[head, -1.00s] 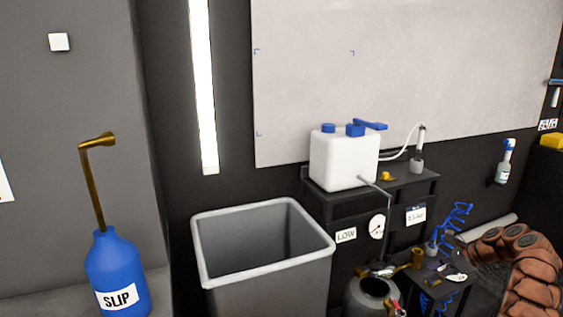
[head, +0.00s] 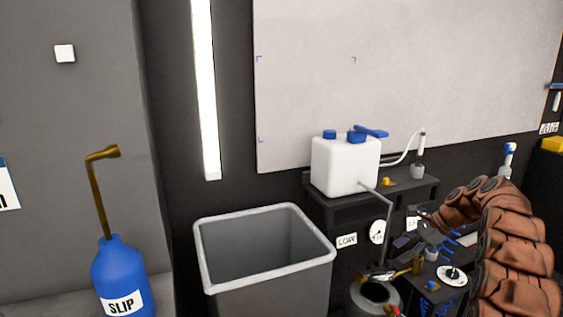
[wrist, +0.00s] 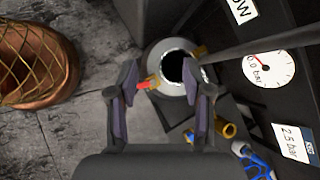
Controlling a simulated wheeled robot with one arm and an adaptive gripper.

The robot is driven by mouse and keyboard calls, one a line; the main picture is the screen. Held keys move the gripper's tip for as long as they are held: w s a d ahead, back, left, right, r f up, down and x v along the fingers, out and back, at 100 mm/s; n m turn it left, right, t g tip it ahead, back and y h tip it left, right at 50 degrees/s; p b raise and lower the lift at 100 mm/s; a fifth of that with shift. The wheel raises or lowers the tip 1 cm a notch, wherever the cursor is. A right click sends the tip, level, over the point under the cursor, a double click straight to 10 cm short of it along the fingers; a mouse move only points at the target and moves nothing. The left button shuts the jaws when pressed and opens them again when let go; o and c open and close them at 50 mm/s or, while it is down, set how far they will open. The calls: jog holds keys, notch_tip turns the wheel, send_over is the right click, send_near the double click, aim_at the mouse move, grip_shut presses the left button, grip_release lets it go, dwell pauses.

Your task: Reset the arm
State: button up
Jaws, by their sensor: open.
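My arm (head: 512,240), brown and segmented, rises at the right of the head view and bends over to the left. My gripper (wrist: 167,82) is open in the wrist view, its two dark fingers apart with nothing held between them. Beyond the fingers is the round dark mouth of a grey metal tank (wrist: 176,68), which also shows low in the head view (head: 372,296). A red-tipped valve sits by the left finger in the picture. In the head view the gripper is small and dark among the bench items, so its fingertips are hard to make out.
A white jug (head: 343,166) with blue caps stands on a dark shelf (head: 425,190), with a gauge (head: 377,231) below. A grey bin (head: 265,285) stands left of the tank. A blue SLIP bottle (head: 118,270) stands far left. A large pale panel (head: 410,70) covers the wall.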

jog(key=s+a+r+n+g+h+p, duration=0.1)
jog(key=s+a+r+n+p, duration=0.1)
jog(key=s+a+r+n, duration=0.5)
jog(key=s+a+r+n+g+h+p, duration=0.15)
jog(key=s+a+r, duration=0.25)
jog(key=s+a, duration=0.65)
jog(key=s+f+n+g+h+p, duration=0.1)
jog(key=s+n, duration=0.4)
jog(key=s, duration=1.1)
jog(key=s+f+n+h+p, duration=0.1)
jog(key=s+n, duration=0.4)
jog(key=s, duration=1.2)
jog(key=h+p, duration=0.1)
jog(key=h, duration=0.1)
jog(key=shift+a+g+h, duration=0.35)
